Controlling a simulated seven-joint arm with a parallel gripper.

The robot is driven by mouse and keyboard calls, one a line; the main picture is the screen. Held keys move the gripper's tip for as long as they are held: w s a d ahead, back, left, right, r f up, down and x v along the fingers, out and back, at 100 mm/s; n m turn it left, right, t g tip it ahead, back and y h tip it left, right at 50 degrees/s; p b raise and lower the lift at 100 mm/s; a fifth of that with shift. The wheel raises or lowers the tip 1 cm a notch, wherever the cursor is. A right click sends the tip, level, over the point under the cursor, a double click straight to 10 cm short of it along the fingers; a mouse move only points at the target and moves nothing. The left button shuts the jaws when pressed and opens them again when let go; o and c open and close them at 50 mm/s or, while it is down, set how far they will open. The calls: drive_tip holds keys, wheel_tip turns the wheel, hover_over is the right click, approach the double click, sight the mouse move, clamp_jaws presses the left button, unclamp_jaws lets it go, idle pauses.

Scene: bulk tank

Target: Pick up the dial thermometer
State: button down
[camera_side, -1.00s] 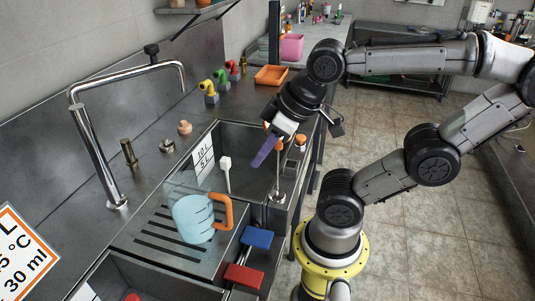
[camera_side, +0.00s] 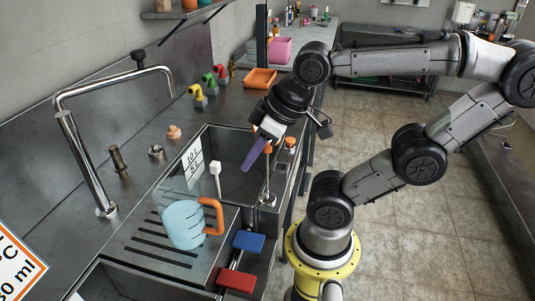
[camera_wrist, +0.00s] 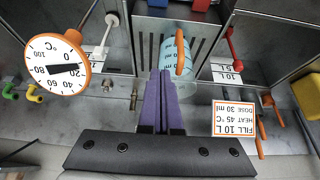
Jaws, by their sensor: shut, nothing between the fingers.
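The dial thermometer (camera_wrist: 57,66) shows in the wrist view at the upper left, a white round face with an orange rim, numbers, °C and a dark pointer block. In the side view, a thin metal stem with an orange top (camera_side: 267,149) stands beside my gripper, partly behind it; I cannot tell for sure whether this is the thermometer. My gripper (camera_side: 246,168) hangs tilted over the far sink basin, its purple fingers shut and empty. In the wrist view the closed fingers (camera_wrist: 164,76) lie right of the dial, apart from it.
A clear jug (camera_side: 184,222) of bluish liquid with an orange handle stands on the slotted drainboard. A tall faucet (camera_side: 78,160) rises at left. Blue (camera_side: 249,240) and red (camera_side: 236,280) blocks sit at the front edge. An orange tray (camera_side: 259,79) lies behind the basin.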

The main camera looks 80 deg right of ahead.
drive_tip(key=c, duration=1.6)
unclamp_jaws()
unclamp_jaws()
drive_tip(key=d+r+n+g+h, duration=0.55)
drive_tip(key=d+r+n, duration=0.2)
drive_tip(key=n, duration=0.95)
hover_over(268, 151)
drive_tip(key=shift+y, duration=0.45)
drive_tip(key=f, duration=0.8)
drive_tip(key=shift+w+a+f, duration=0.1)
drive_tip(key=shift+w+a, duration=0.1)
drive_tip(key=shift+w, duration=0.2)
drive_tip(key=shift+s+a+x, duration=0.1)
drive_tip(key=shift+a+x, duration=0.05)
drive_tip(key=shift+x, duration=0.75)
drive_tip(key=shift+s+a+x, duration=0.1)
drive_tip(key=shift+s+x, duration=0.05)
drive_tip(key=shift+x, duration=0.7)
drive_tip(key=shift+s+a+x, duration=0.1)
drive_tip(key=shift+a+x, duration=0.05)
drive_tip(key=shift+x, duration=0.75)
